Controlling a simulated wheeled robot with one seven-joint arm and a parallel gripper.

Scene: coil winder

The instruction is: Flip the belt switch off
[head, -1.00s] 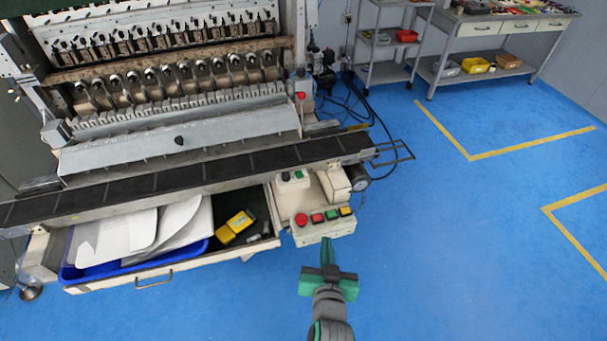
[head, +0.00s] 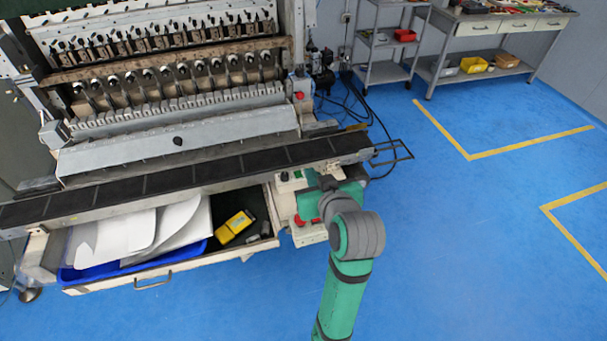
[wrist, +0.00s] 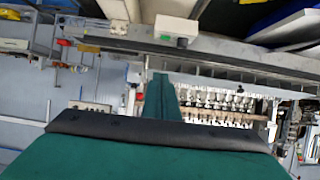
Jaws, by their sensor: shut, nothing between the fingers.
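A small pale switch box (head: 290,179) with a dark knob and a green button sits at the right end of the machine's front, just below the belt (head: 200,176). I cannot tell which control is the belt switch or how it is set. In the wrist view the switch box (wrist: 176,28) hangs near the top, ahead of the fingertips and apart from them in the picture. My gripper (wrist: 160,78) is shut and empty. In the head view it is beside the box on the right, partly hidden by my wrist.
A lower button panel (head: 308,234) with a red button is partly covered by my arm. An open drawer (head: 190,262) with a blue tray, papers and a yellow item lies to the left. Blue floor at the right is free.

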